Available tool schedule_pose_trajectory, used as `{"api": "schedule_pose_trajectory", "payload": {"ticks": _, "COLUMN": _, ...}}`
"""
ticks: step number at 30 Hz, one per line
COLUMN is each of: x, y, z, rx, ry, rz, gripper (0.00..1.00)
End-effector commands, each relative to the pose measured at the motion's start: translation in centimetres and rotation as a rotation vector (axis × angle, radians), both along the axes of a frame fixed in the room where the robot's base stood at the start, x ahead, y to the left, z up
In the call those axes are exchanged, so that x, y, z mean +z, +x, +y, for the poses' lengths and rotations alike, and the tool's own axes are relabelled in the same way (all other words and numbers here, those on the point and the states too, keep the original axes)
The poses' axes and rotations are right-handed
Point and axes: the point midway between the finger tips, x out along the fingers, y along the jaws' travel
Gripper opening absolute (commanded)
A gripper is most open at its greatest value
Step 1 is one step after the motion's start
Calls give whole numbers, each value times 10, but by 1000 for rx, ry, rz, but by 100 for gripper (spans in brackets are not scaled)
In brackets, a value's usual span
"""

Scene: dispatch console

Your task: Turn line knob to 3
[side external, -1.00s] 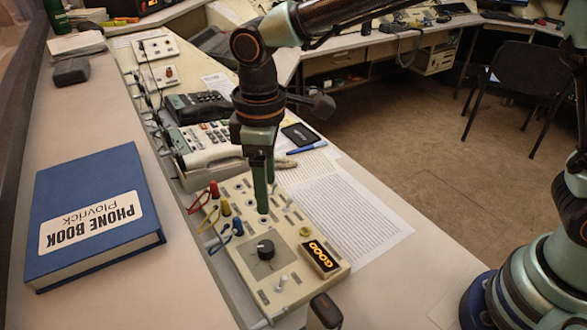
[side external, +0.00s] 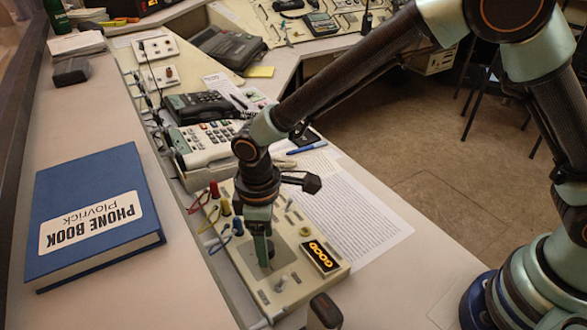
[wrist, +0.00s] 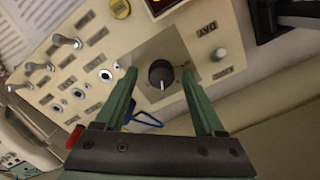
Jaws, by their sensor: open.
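The line knob (wrist: 160,73) is a round black knob with a pale pointer mark, set in a grey square plate on the cream console panel (side external: 288,290). In the wrist view it lies between and beyond the two green fingers of my gripper (wrist: 160,88), which are apart and empty. In the side view my gripper (side external: 264,258) points down over the knob's place and hides it. Whether the fingers touch the knob is not clear. The orange display (side external: 320,256) is lit beside the knob. Its edge also shows in the wrist view (wrist: 160,6).
Red, yellow and blue plugs (side external: 225,208) with cables stand left of the gripper. Toggle switches (wrist: 66,41) and sockets are on the panel. A blue phone book (side external: 90,190) lies at left, a telephone (side external: 200,105) behind, printed paper (side external: 350,215) at right.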

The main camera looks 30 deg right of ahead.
Motion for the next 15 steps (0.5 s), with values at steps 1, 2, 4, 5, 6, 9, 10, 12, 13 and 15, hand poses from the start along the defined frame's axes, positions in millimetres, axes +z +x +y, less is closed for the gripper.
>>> {"api": "schedule_pose_trajectory", "payload": {"ticks": 1, "x": -2, "y": 0, "z": 0, "rx": 0, "ry": -1, "rz": 1, "gripper": 71}}
{"api": "schedule_pose_trajectory", "payload": {"ticks": 2, "x": -3, "y": 0, "z": 0, "rx": 0, "ry": -1, "rz": 1, "gripper": 71}}
{"api": "schedule_pose_trajectory", "payload": {"ticks": 4, "x": -3, "y": 0, "z": 0, "rx": 0, "ry": -1, "rz": 1, "gripper": 71}}
{"api": "schedule_pose_trajectory", "payload": {"ticks": 5, "x": -3, "y": 0, "z": 0, "rx": 0, "ry": 0, "rz": 0, "gripper": 71}}
{"api": "schedule_pose_trajectory", "payload": {"ticks": 6, "x": -3, "y": 0, "z": 0, "rx": 0, "ry": 0, "rz": 0, "gripper": 71}}
{"api": "schedule_pose_trajectory", "payload": {"ticks": 9, "x": -3, "y": 0, "z": 0, "rx": 0, "ry": 0, "rz": 0, "gripper": 71}}
{"api": "schedule_pose_trajectory", "payload": {"ticks": 10, "x": -3, "y": 0, "z": 0, "rx": 0, "ry": 0, "rz": 0, "gripper": 67}}
{"api": "schedule_pose_trajectory", "payload": {"ticks": 12, "x": -3, "y": 0, "z": 0, "rx": 0, "ry": 0, "rz": 0, "gripper": 40}}
{"api": "schedule_pose_trajectory", "payload": {"ticks": 13, "x": -3, "y": 0, "z": 0, "rx": 0, "ry": 0, "rz": 0, "gripper": 29}}
{"api": "schedule_pose_trajectory", "payload": {"ticks": 15, "x": -3, "y": 0, "z": 0, "rx": -1, "ry": 0, "rz": 0, "gripper": 2}}
